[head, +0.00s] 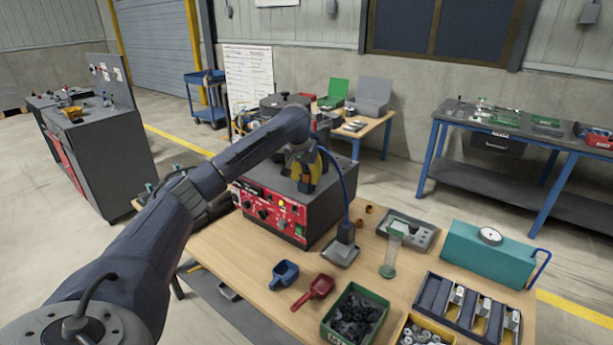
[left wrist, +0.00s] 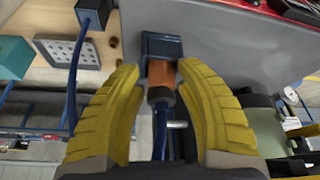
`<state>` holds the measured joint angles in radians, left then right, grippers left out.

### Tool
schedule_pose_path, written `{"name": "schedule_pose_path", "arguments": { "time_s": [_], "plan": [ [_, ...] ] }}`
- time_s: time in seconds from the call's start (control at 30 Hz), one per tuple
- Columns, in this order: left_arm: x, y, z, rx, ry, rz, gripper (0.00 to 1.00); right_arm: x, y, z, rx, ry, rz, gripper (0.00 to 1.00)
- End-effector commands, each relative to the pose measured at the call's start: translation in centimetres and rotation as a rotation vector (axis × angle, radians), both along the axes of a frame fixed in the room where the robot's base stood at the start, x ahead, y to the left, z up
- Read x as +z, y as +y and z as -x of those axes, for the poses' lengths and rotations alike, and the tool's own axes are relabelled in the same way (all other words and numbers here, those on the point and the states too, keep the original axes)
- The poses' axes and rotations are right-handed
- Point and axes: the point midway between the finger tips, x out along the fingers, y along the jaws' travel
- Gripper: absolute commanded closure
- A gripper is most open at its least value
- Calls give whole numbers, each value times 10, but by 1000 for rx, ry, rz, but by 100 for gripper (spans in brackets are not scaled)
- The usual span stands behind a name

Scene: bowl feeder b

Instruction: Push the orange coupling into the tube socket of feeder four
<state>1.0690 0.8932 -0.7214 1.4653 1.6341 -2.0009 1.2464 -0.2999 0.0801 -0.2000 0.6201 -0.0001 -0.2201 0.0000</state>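The orange coupling (left wrist: 161,76) is in the middle of the left wrist view, with a blue tube (left wrist: 160,132) running back from it. Its far end meets a dark socket block (left wrist: 161,46) with a blue top; how deep it sits cannot be told. My left gripper (left wrist: 159,66) has yellow fingers on both sides of the coupling, with narrow visible gaps, so it looks open around it. In the head view my left gripper (head: 308,172) is low over the grey box with a red control panel (head: 268,211), hiding coupling and socket. My right gripper is not in view.
A blue tube arcs down to a dark block on a plate (head: 340,256). Scoops (head: 284,273), a green bin (head: 344,338), a clear tube stand (head: 391,254), a grey tray (head: 424,237) and a teal box (head: 475,257) stand on the wooden table (head: 240,262).

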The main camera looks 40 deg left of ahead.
Motion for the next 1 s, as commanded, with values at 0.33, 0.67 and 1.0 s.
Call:
{"name": "schedule_pose_path", "arguments": {
  "time_s": [0.33,0.67,1.0],
  "plan": [
    [7,1,2,1,0,-2,63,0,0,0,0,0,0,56],
    [58,-4,21,1,-3,-3,63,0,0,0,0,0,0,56],
    [101,-10,38,-1,-2,-2,63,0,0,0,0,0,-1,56]
  ]
}}
